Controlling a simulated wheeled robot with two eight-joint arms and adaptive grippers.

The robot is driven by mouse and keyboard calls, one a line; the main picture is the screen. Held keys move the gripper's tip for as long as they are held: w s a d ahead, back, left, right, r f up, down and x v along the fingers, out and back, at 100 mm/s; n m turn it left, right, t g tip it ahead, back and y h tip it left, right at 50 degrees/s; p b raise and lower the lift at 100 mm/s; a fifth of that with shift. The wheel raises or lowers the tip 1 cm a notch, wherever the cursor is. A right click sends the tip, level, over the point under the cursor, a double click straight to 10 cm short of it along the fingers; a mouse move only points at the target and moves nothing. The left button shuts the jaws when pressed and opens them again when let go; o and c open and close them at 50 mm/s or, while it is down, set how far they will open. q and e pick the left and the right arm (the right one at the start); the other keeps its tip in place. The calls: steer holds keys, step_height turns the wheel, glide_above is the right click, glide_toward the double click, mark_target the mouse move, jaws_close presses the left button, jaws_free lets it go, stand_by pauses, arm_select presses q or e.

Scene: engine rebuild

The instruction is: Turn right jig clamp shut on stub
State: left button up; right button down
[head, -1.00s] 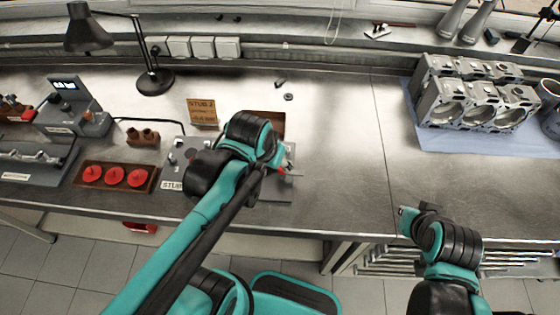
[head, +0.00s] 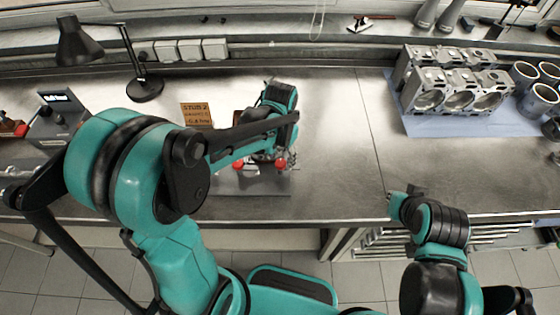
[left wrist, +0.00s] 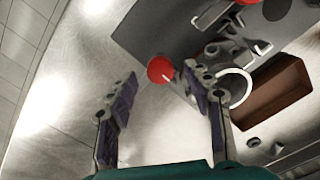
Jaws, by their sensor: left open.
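The grey jig plate (head: 250,184) lies on the bench, partly hidden by my left arm. The right clamp's red knob (head: 281,163) shows at its right side; it also shows in the left wrist view (left wrist: 160,68) at the plate's edge. Another red knob (head: 239,165) is to its left. A pale ring-shaped part (left wrist: 236,86), possibly the stub, is beside the right finger in the wrist view. My left gripper (left wrist: 163,80) is open, with the red knob between the lines of its fingers, not gripped. My right gripper (head: 403,196) hangs near the bench's front edge; its jaws are unclear.
A brown wooden tray (left wrist: 275,97) sits beside the plate. A stub sign (head: 196,115) and a desk lamp (head: 80,40) stand behind. An engine block (head: 455,85) rests on a blue mat at right. The bench middle is clear.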

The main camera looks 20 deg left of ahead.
arm_select(q)
steer(key=shift+f, duration=0.95)
steer(key=c, duration=1.2)
steer(key=shift+o, duration=0.2)
